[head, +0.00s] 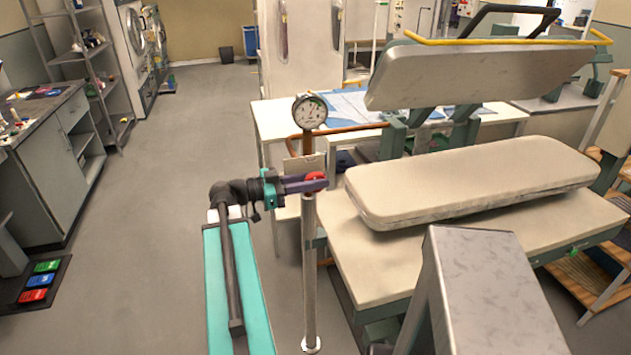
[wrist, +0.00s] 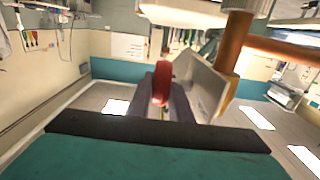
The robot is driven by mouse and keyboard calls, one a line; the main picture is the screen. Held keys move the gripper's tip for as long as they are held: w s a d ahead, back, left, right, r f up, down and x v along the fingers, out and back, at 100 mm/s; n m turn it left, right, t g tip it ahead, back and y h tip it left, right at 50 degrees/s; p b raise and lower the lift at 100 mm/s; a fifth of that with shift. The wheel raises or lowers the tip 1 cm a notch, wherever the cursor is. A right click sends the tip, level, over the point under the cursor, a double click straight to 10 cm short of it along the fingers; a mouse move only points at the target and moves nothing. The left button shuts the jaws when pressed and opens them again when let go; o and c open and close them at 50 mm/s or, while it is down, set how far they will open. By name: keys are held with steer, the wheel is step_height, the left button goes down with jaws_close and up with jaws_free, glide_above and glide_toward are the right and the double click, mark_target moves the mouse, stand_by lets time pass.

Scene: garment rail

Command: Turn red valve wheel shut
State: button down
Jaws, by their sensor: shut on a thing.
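The red valve wheel (head: 316,179) sits beside the top of a grey upright post, below a round dial gauge (head: 309,111). In the wrist view the wheel (wrist: 161,80) shows edge-on, upright between the finger ends. My gripper (head: 313,184) reaches in from the left with its purple-grey fingers at the wheel. In the wrist view my gripper (wrist: 162,98) is shut on the wheel's rim. Part of the wheel is hidden by the fingers. A pale plate (wrist: 207,88) stands just right of the wheel.
A copper pipe (wrist: 237,42) rises close by the plate. A padded press (head: 470,185) with a raised upper pad (head: 480,75) stands right of the post. A grey counter (head: 40,130) is at the left. The floor between counter and post is clear.

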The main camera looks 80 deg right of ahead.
steer(key=shift+t+y+b, duration=0.6)
steer(key=shift+t+b, duration=0.4)
steer(key=shift+t, duration=0.3)
steer(key=c, duration=1.6)
jaws_free()
steer(key=shift+w, duration=0.15)
steer(key=b+v, duration=0.3)
steer(key=v, duration=1)
steer(key=shift+w+a+r, duration=0.1)
steer(key=shift+w+r, duration=0.05)
